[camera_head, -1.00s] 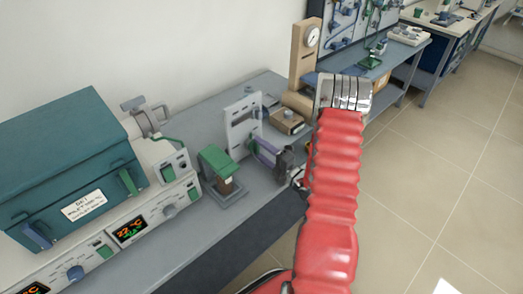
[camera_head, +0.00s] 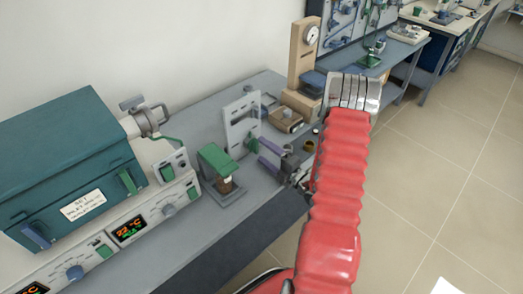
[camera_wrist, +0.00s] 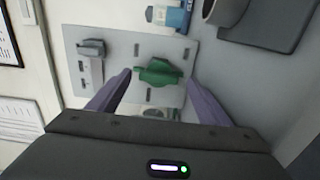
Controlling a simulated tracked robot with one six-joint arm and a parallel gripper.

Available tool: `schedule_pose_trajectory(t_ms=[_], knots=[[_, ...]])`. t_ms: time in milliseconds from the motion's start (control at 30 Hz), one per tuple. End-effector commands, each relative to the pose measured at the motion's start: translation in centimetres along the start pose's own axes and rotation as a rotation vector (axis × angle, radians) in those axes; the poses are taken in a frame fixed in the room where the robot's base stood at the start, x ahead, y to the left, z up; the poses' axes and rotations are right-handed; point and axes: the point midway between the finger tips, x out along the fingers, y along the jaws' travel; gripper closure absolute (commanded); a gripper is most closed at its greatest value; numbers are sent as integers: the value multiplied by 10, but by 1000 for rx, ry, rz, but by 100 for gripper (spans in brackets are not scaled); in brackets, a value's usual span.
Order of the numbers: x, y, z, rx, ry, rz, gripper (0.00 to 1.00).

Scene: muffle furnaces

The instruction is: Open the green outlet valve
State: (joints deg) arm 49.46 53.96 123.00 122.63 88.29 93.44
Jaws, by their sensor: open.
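The green outlet valve handle (camera_wrist: 160,72) sits on an upright pale grey panel (camera_wrist: 187,52), and it shows small in the head view (camera_head: 252,145). My gripper (camera_wrist: 159,79) is open. Its two purple fingers stand on either side of the green handle in the wrist view, with visible gaps between them and the handle. In the head view my gripper (camera_head: 262,153) is just in front of the panel's lower right part. I cannot tell how deep the fingertips reach around the handle.
A green-topped stand (camera_head: 222,170) is on the bench left of my gripper. A teal furnace (camera_head: 70,160) stands further left. A wooden gauge stand (camera_head: 304,60) is behind.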

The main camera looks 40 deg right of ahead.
Motion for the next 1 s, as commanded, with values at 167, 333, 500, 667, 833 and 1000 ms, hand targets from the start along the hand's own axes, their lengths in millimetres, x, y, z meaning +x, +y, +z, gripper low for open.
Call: schedule_pose_trajectory(t_ms=[167, 333, 500, 667, 833, 1000], knots=[[-29, 0, 1, 2, -5, 0, 28], [-54, 0, 1, 1, -5, -1, 28], [-77, 0, 2, 0, -4, 0, 28], [-97, -1, 1, 1, -4, 0, 28], [-110, -1, 1, 0, -2, 0, 28], [-113, -1, 0, 0, -2, 0, 28]])
